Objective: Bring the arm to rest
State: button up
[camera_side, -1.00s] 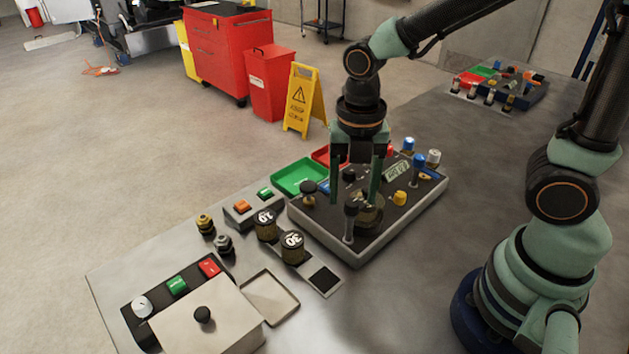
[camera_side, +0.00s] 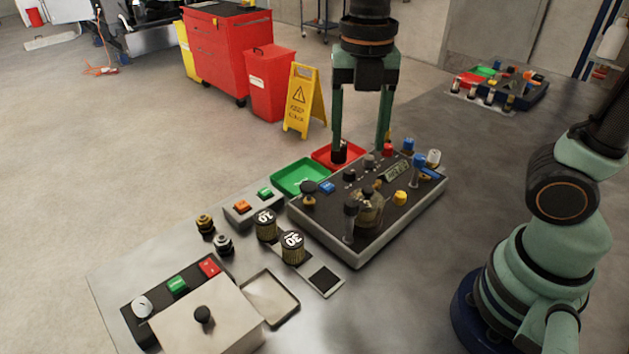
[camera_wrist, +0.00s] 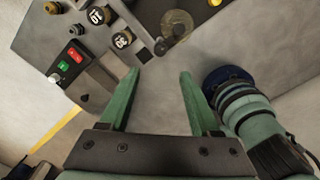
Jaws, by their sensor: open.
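My gripper (camera_side: 362,145) hangs over the rear part of the control panel (camera_side: 375,242) in the side view, its green fingers pointing down and spread apart. Nothing is between the fingers. A dark knob shows right by the left fingertip, and I cannot tell whether they touch. In the wrist view my gripper (camera_wrist: 162,78) is open and empty, with bare grey table between the fingertips. The panel carries several knobs and levers and a small display (camera_side: 397,171). A round brass-coloured piece (camera_side: 369,207) sits on the panel, apart from my gripper.
Left of the panel are weights marked 10 (camera_side: 265,226) and 30 (camera_side: 292,250), a green tray (camera_side: 300,177), a red tray (camera_side: 326,154), a button box (camera_side: 254,207) and a pale box with a black knob (camera_side: 204,315). A second panel (camera_side: 500,83) stands at the back right.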

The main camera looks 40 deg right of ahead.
jog(key=d+m+t, duration=0.2)
jog(key=d+m, duration=0.2)
jog(key=m, duration=0.9)
jog(key=d+m+t, duration=0.3)
jog(key=d+m, duration=0.1)
jog(key=m, duration=1)
jog(key=shift+t, duration=0.3)
jog(key=shift+d, duration=0.1)
